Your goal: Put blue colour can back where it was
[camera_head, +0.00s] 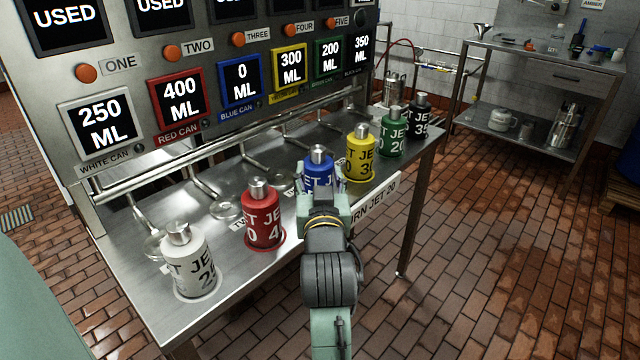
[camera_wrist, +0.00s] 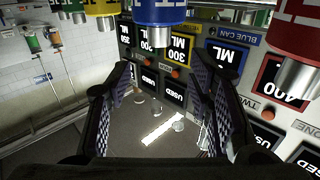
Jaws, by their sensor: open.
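The blue can (camera_head: 318,166) stands upright on the steel bench (camera_head: 130,290), in the row between the red can (camera_head: 263,215) and the yellow can (camera_head: 360,150). Its lower part is hidden behind my gripper (camera_head: 321,186), which is right in front of it. In the wrist view, which is upside down, the blue can (camera_wrist: 161,10) shows at the top centre, between the lines of my two spread fingers. My gripper (camera_wrist: 162,72) is open with nothing held. I cannot tell whether a finger touches the can. The blue can display (camera_head: 240,78) reads 0 ML.
A white can (camera_head: 188,262) stands at the near left, and green (camera_head: 393,132) and black (camera_head: 420,117) cans at the far right. Bent pipes (camera_head: 250,160) run behind the row. A steel table (camera_head: 540,68) stands at back right. The brick floor right of the bench is clear.

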